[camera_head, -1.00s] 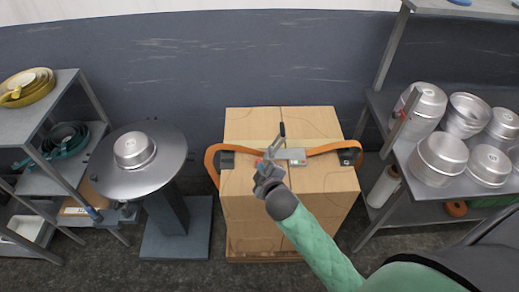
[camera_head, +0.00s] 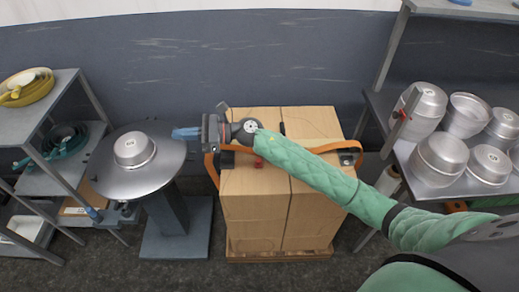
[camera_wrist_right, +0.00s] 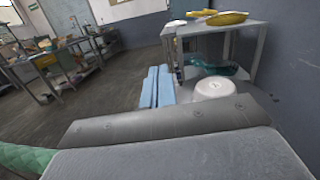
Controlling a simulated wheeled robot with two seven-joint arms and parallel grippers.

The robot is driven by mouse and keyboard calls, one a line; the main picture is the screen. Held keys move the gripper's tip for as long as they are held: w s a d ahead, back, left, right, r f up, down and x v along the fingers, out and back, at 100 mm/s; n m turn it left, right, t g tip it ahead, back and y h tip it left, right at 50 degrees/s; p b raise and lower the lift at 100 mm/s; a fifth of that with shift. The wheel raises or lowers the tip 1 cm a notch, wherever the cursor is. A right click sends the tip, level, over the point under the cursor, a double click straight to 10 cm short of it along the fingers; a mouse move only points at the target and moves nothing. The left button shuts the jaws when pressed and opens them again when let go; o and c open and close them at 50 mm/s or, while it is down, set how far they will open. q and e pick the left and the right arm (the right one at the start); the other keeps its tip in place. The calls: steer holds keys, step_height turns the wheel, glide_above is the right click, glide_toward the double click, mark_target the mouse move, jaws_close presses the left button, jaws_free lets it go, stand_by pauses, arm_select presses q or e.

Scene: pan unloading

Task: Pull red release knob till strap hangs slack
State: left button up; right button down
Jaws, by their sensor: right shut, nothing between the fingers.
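The orange strap (camera_head: 210,165) runs over the top of a cardboard box stack (camera_head: 255,215). Its left end bends down the box's left side and its right part (camera_head: 345,146) shows near the right edge. My right arm hides its middle, so I cannot tell whether it is tight or slack. A small red piece (camera_head: 258,162), probably the release knob, shows just below my right forearm. My right gripper (camera_head: 184,132) points left, past the box, with nothing between its blue fingers. In the right wrist view the fingers (camera_wrist_right: 157,88) are together. My left gripper is not in view.
A round metal table (camera_head: 115,180) with an upturned pan (camera_head: 134,149) stands left of the box, near my right gripper. A shelf with yellow pans (camera_head: 27,90) is at far left. A rack with several metal pots (camera_head: 438,158) is at right.

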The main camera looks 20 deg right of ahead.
mark_target(259, 162)
steer(key=w+d+f+n+g+h, duration=0.2)
steer(key=d+f+n+g+h, duration=0.3)
steer(key=n, duration=0.3)
steer(key=w+d+f+n+g+h, duration=0.1)
steer(key=w+d+f+n+h, duration=0.15)
steer(key=d+h, duration=0.6)
steer(key=w+d+f+n+h, duration=0.1)
steer(key=w+d+n+h, duration=0.3)
steer(key=d, duration=0.9)
steer(key=p+x, duration=0.4)
steer(key=x, duration=0.5)
steer(key=shift+w+f, duration=0.1)
steer(key=s+p, duration=0.1)
steer(key=s+a+f+p, duration=0.1)
steer(key=shift+s+a+p, duration=0.15)
steer(key=shift+s+p, duration=0.15)
steer(key=shift+s, duration=0.1)
steer(key=shift+s+a+f, duration=0.2)
steer(key=shift+s, duration=0.15)
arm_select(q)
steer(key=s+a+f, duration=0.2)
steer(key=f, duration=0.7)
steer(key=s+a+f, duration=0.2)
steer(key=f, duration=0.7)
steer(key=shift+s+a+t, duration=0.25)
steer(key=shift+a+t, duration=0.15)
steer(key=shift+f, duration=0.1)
arm_select(e)
steer(key=shift+f, duration=0.1)
